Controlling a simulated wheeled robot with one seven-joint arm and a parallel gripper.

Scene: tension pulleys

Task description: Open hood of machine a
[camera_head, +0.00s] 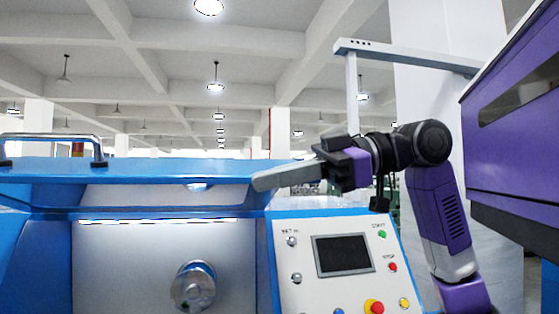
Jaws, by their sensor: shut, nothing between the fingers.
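The blue machine at the left carries a blue hood (130,170) with a metal handle (55,138) on its top left. The hood lies nearly flat and looks raised above the front opening, with a pale interior showing beneath it. My gripper (262,182) reaches in from the right, its long grey fingers pointing left. The fingers are shut and hold nothing. The fingertips overlap the hood's right edge; I cannot tell whether they touch it. No label says which machine this is.
A control panel (343,255) with a dark screen and several buttons, including a red emergency knob (374,307), stands below my gripper. A round metal chuck (193,286) sits in the machine's front. A purple machine body (515,140) fills the right side.

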